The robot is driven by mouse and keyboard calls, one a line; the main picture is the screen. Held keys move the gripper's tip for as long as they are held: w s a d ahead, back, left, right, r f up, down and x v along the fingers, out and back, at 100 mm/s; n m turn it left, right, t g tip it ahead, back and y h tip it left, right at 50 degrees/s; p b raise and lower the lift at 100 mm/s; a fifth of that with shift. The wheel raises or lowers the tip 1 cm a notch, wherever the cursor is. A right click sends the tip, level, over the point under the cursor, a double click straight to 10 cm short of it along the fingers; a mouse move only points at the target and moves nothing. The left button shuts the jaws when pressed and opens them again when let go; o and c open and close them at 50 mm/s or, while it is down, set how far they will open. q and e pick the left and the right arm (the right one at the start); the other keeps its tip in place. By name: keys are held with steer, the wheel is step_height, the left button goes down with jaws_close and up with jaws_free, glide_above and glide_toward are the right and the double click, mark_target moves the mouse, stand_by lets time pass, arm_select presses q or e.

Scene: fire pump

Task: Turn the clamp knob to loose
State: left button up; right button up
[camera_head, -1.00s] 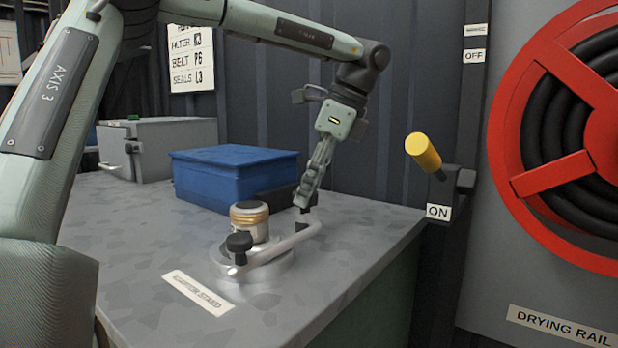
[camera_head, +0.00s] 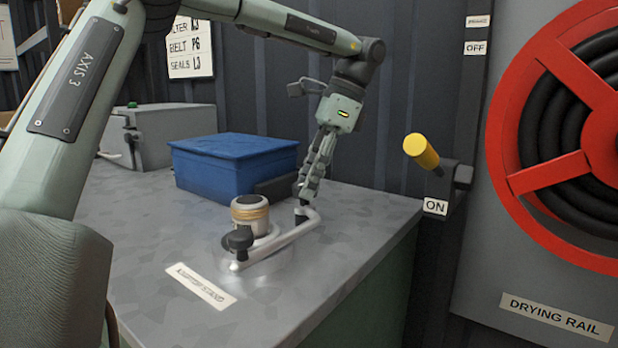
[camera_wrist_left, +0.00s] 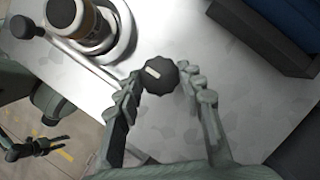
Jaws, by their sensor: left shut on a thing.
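The clamp knob is a black fluted knob (camera_wrist_left: 158,75) with a white mark, between the fingertips in the left wrist view. The bar belongs to a round silver adaptor stand (camera_head: 275,272), holding an upright white and brass cylinder (camera_head: 250,213). A second black knob (camera_head: 238,239) sits at its near side.
A blue bin (camera_head: 232,170) stands behind the stand on the grey bench (camera_head: 130,235). A grey case (camera_head: 165,135) is at the back left. A yellow-handled lever (camera_head: 421,150) and a red hose reel (camera_head: 550,180) are to the right. A dark pronged shape (camera_wrist_left: 40,147), perhaps my right gripper, shows over the floor.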

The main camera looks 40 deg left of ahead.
arm_select(q)
steer(key=o, duration=1.2)
steer(key=shift+c, duration=0.2)
steer(key=v, duration=0.7)
steer(key=shift+r, duration=0.25)
steer(key=shift+w, duration=0.15)
